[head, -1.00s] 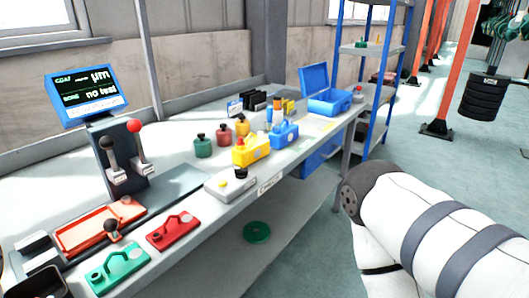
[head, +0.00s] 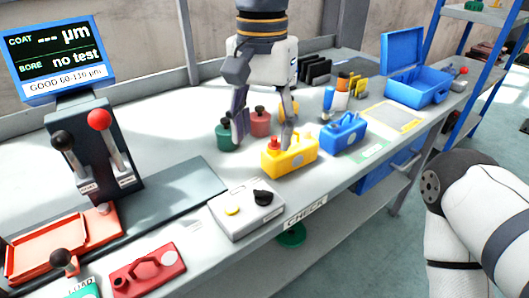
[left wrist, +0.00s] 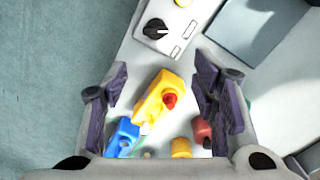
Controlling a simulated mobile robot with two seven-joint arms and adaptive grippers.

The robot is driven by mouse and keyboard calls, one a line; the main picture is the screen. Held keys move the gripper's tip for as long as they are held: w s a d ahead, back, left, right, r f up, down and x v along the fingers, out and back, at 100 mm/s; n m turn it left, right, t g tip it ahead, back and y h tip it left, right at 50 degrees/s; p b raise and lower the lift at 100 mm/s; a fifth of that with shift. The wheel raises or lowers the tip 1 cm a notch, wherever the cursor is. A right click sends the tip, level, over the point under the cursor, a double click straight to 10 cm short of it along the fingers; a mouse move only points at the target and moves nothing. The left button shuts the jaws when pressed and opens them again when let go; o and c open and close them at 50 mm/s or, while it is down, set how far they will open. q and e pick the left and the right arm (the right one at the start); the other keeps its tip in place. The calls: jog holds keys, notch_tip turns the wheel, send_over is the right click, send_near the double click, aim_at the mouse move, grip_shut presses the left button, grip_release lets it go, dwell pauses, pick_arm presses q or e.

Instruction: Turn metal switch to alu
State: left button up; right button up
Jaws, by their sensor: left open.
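A pale grey box (head: 246,212) on the bench carries a black rotary knob (head: 263,197) and a yellow button (head: 232,211). In the left wrist view the black knob (left wrist: 155,29) shows a white pointer line, with small labels beside it that are too small to read. My left gripper (head: 263,128) is open and empty, pointing down above the bench, behind the box and apart from it. In the left wrist view its fingers (left wrist: 162,88) stand wide apart with the yellow can between and below them. My right gripper is out of view.
A yellow can (head: 290,158) and blue can (head: 344,133) stand right of the box. Green (head: 227,135) and red (head: 260,122) bottles stand behind. A lever stand with a screen (head: 60,60) is at left. A red plate (head: 147,271) lies near the front edge.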

aim_at(263, 191)
pick_arm(q)
jog(key=s+f, duration=0.2)
jog(key=shift+s, duration=0.3)
jog(key=f, duration=0.8)
jog(key=shift+w+f, duration=0.3)
jog(key=c, duration=1.2)
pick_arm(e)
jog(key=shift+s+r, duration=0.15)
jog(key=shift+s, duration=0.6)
